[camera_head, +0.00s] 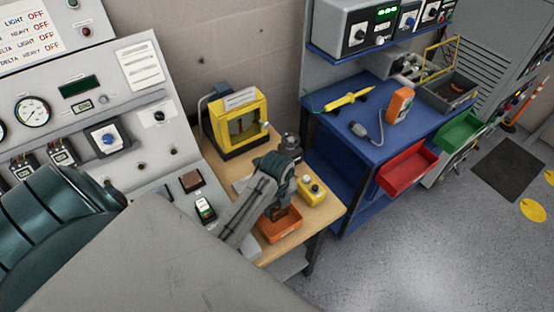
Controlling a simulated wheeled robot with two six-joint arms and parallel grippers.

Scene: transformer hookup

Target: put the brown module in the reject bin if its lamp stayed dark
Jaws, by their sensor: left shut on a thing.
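My left gripper (281,208) is shut on a small brown module (285,219), mostly hidden by the fingers. It holds the module at an orange tray (270,237) on the wooden bench; I cannot tell whether the module touches the tray. No lamp on the held module can be made out. A red open bin (408,170) and a green open bin (460,132) hang at the front of the blue bench; neither is marked legibly as the reject bin. My right gripper is not in view.
A yellow-framed fixture (238,125) stands at the back of the wooden bench (318,217). A yellow button box (312,191) is right of my gripper. A brown block (190,181) and a small device with a green light (205,208) are at left. The blue bench (345,125) holds tools.

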